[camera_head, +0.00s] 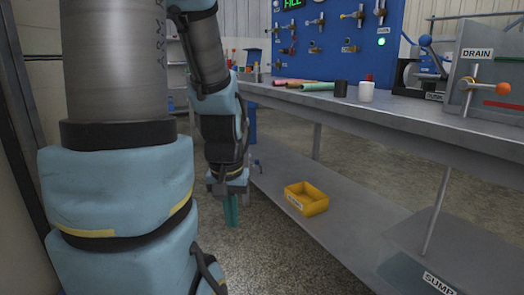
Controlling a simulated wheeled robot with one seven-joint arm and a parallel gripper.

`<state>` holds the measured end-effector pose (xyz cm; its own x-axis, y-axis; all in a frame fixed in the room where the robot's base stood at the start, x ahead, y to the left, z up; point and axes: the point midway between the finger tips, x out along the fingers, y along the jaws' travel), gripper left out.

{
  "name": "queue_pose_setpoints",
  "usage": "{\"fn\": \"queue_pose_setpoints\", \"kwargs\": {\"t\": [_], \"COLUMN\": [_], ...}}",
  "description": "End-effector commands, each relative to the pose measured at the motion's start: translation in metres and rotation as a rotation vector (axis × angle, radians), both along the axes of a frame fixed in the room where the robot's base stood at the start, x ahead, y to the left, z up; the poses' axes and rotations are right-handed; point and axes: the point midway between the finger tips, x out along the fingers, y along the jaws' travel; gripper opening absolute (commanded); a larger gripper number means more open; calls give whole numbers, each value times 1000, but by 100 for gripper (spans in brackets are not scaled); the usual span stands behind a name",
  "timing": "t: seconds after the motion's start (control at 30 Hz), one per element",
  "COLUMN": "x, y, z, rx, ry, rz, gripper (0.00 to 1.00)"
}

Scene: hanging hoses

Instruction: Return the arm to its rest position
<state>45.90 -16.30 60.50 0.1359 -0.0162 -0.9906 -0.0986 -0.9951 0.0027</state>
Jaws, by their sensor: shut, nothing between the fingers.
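My arm fills the left of the head view, with grey tube links and light blue joint covers. My gripper (231,211) hangs at the end of the arm, pointing down, with teal fingers. The fingers are together and hold nothing. It is over the speckled floor, left of the workbench and its lower shelf, and apart from both.
A yellow bin (306,198) sits on the lower shelf. A blue panel (335,30) with valves stands behind. The DRAIN unit (488,75) is at right.

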Motion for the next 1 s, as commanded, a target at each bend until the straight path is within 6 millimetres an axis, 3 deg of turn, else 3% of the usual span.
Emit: {"fn": "queue_pose_setpoints", "kwargs": {"t": [0.03,0.8,1.0], "x": [0,1,1], "y": [0,0,0], "z": [26,262,312], "rx": [0,-1,-1], "ry": [0,-2,-2], "rz": [0,-1,-1], "gripper": [0,0,0]}}
